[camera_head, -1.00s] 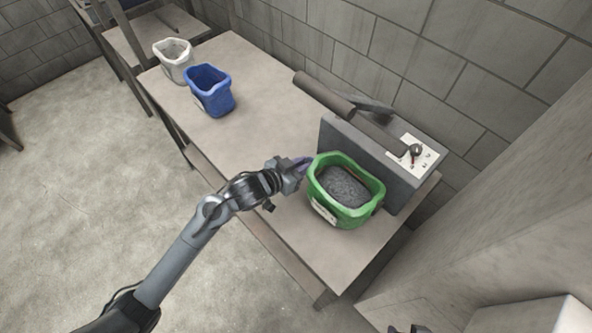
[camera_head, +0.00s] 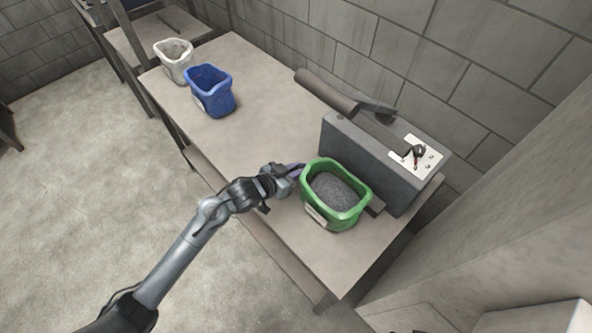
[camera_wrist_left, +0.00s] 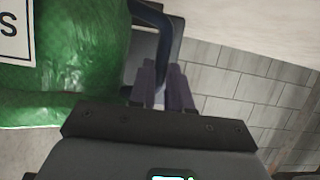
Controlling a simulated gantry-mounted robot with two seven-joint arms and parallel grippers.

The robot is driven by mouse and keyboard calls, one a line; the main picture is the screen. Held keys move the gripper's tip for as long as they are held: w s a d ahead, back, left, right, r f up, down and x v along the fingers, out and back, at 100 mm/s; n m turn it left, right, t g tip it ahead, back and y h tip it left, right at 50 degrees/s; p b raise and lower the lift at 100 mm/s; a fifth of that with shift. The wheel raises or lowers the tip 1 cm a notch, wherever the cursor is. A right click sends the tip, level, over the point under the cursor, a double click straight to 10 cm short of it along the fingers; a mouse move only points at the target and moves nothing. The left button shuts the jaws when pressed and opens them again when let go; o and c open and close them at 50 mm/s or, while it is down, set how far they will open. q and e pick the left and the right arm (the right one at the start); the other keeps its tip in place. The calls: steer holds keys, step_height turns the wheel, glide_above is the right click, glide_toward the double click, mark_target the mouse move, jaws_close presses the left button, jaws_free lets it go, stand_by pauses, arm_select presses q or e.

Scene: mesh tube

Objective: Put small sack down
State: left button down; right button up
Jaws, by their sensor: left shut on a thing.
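A small green sack (camera_head: 307,196) with an open top and a white label holds dark grey grainy material. It stands upright at the near end of the table, in front of the grey machine; I cannot tell whether its base touches the tabletop. My left gripper (camera_head: 299,170) is at the sack's left rim, shut on it with purple fingers. In the left wrist view the fingers (camera_wrist_left: 164,88) are close together beside the sack's green side (camera_wrist_left: 80,60), where part of the label shows. The exact grip point is partly hidden. My right gripper is not in view.
A grey sealing machine (camera_head: 365,160) with a long dark arm and a white control panel (camera_head: 416,158) stands behind the sack. A blue sack (camera_head: 210,92) and a white sack (camera_head: 174,62) stand at the far end of the table (camera_head: 255,110). The middle is clear.

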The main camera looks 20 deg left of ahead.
arm_select(q)
steer(key=shift+r, duration=0.1)
steer(key=c, duration=1.4)
jaws_free()
steer(key=shift+f, duration=0.2)
steer(key=o, duration=0.3)
steer(key=shift+r, duration=0.1)
